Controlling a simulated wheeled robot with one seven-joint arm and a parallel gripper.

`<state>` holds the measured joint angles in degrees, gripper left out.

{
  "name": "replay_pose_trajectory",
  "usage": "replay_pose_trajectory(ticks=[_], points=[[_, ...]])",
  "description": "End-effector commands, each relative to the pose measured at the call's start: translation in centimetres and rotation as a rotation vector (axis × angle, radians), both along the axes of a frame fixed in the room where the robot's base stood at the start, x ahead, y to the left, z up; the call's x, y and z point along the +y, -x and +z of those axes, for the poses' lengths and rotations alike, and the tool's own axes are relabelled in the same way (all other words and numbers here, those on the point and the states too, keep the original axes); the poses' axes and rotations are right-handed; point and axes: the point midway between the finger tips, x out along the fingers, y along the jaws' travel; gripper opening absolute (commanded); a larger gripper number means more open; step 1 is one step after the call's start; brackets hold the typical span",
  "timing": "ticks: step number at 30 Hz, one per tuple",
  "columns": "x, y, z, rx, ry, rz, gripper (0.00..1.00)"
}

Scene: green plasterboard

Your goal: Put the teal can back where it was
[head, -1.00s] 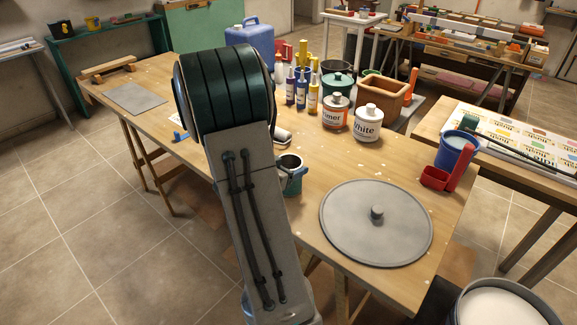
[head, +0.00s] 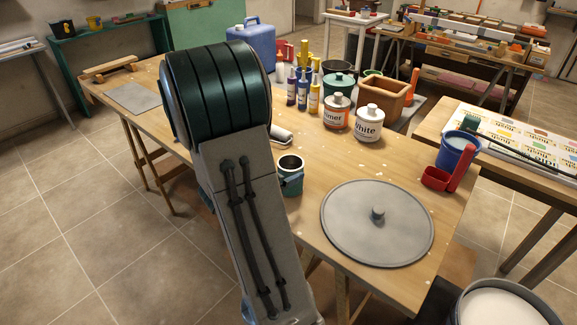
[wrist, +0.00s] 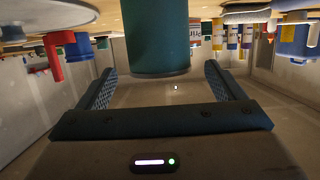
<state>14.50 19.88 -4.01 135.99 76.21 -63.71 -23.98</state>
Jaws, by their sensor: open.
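The teal can (head: 290,174) stands upright on the wooden table (head: 330,165), near its front edge. Its open top has a bright metal rim. In the wrist view, which is upside down, the teal can (wrist: 155,40) lies straight ahead of my gripper (wrist: 160,72). My gripper's two fingers are spread wide, one to each side of the can's line. Whether the fingertips reach past the can's near side I cannot tell. In the head view my arm hides the gripper.
A grey round lid (head: 377,222) lies to the can's right. Paint jars (head: 368,124), small bottles (head: 302,90) and a terracotta box (head: 381,92) stand farther back. A blue cup with a red holder (head: 452,160) is at the right edge. Bare table lies between can and jars.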

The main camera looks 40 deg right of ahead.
Motion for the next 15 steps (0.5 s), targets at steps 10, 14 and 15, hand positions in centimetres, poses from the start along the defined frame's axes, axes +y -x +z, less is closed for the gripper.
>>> replay_pose_trajectory(ticks=[10,14,15], points=[[6.3,0.5,2.0,-0.002,0.0,0.002,0.89],[7.3,0.6,2.2,0.001,-0.001,0.001,0.89],[7.4,0.7,2.3,0.001,-0.001,0.0,0.89]])
